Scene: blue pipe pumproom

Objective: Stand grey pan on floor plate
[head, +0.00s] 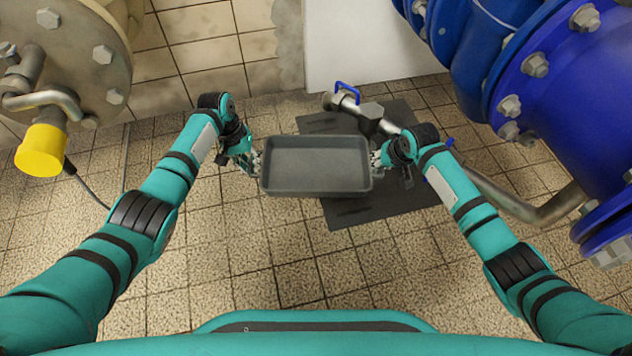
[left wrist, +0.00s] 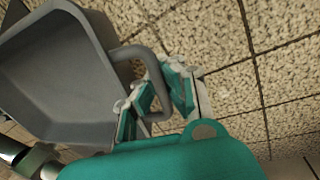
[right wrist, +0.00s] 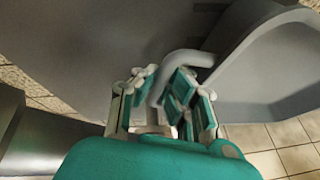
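The grey pan (head: 315,168) is an empty rectangular tray with a loop handle at each short end. It looks roughly level and held above the floor. My left gripper (head: 252,162) has its fingers closed around the left handle (left wrist: 160,75). My right gripper (head: 382,158) has its fingers closed around the right handle (right wrist: 165,80). The dark floor plate (head: 375,204) lies flat on the tiles. The pan overlaps its left part in the head view and hides some of it, while its right part extends past the pan.
A grey pipe with a blue-handled valve (head: 347,93) runs low behind and right of the pan. Large blue pipes (head: 560,90) stand at right. A grey flange with a yellow cap (head: 42,150) is at left. Tiled floor (head: 270,265) in front is clear.

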